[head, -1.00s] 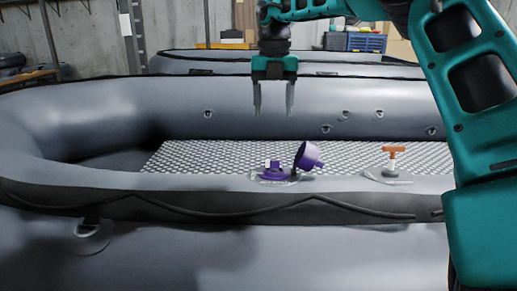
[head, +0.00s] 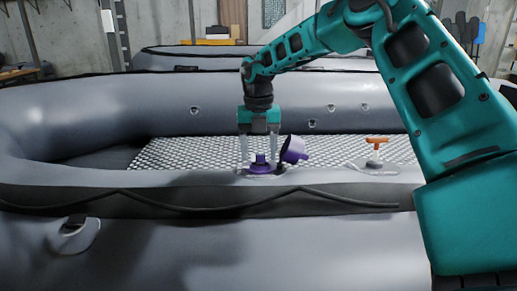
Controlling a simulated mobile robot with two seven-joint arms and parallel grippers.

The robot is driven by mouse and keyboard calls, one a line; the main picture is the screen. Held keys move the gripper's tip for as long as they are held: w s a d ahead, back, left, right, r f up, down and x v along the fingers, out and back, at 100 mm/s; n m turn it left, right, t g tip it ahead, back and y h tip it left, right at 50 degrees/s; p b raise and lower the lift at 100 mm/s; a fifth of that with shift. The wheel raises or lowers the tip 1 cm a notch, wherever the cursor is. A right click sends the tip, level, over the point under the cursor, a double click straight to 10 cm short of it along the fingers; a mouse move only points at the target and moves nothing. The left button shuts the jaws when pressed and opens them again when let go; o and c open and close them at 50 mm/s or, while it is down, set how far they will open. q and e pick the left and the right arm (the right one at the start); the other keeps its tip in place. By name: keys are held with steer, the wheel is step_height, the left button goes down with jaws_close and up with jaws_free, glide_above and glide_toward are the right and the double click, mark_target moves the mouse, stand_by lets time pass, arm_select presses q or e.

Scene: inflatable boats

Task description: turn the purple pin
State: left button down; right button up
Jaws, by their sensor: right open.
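The purple pin (head: 261,160) stands upright in the middle of a purple valve on the boat's near tube. Its purple cap (head: 293,149) hangs open, tilted, just to the right. My right gripper (head: 259,160) points straight down over the pin, with its two fingers apart, one on each side of it in this view. I cannot tell whether the fingers touch the pin. My left gripper is not in view.
The grey inflatable boat (head: 150,240) fills the foreground, with a checkered floor (head: 190,152) behind the valve. An orange T-shaped handle (head: 377,142) stands on the tube to the right. Another boat (head: 170,60) lies behind.

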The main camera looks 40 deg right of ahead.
steer(key=c, duration=1)
steer(key=shift+c, duration=0.2)
